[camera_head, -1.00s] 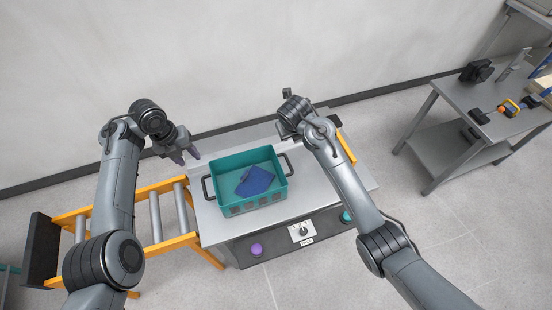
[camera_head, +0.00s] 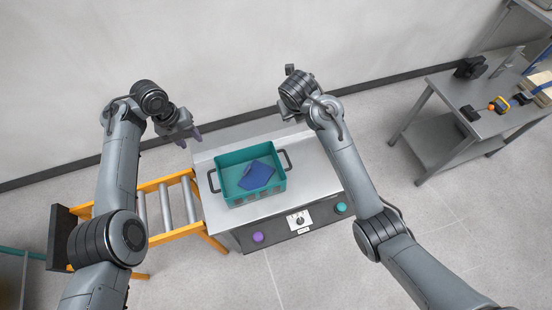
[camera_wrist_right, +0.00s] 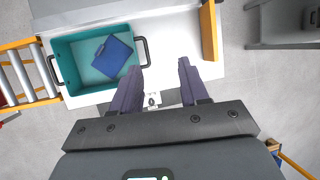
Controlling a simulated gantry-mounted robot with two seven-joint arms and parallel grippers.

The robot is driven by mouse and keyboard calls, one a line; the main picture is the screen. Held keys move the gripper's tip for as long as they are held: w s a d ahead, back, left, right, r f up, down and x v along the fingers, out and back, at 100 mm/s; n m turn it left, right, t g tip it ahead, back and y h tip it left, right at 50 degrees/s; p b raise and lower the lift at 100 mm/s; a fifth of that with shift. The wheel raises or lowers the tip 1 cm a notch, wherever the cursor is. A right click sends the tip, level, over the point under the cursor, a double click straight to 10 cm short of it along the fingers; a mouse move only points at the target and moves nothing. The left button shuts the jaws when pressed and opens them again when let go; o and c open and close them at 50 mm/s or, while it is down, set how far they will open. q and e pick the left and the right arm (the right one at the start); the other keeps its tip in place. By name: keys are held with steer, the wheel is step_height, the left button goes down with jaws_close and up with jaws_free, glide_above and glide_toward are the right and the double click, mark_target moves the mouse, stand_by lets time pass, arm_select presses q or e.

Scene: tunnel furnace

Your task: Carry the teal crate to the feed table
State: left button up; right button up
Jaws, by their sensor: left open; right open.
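The teal crate (camera_head: 231,180) sits upright on a steel-topped table (camera_head: 308,178), with a black handle at each end and a flat blue item (camera_head: 257,175) inside. In the right wrist view the crate (camera_wrist_right: 75,62) is at upper left. My left gripper (camera_head: 188,139) is open and empty, up and left of the crate, apart from its left handle (camera_head: 212,181). My right gripper (camera_wrist_right: 158,65) is open and empty, its fingers just right of the crate's right handle (camera_wrist_right: 147,52) in that view. In the head view my right arm hides its fingers.
An orange-framed roller conveyor (camera_head: 170,208) adjoins the table's left side. The table front has a purple button (camera_head: 258,238), a dial (camera_head: 299,222) and a teal button (camera_head: 341,208). A grey bench (camera_head: 446,100) with tools stands at far right, with clear floor between.

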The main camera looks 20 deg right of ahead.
steer(key=v, duration=0.7)
steer(key=shift+s+a+f, duration=0.1)
steer(key=shift+s+f, duration=0.05)
steer(key=shift+f, duration=0.05)
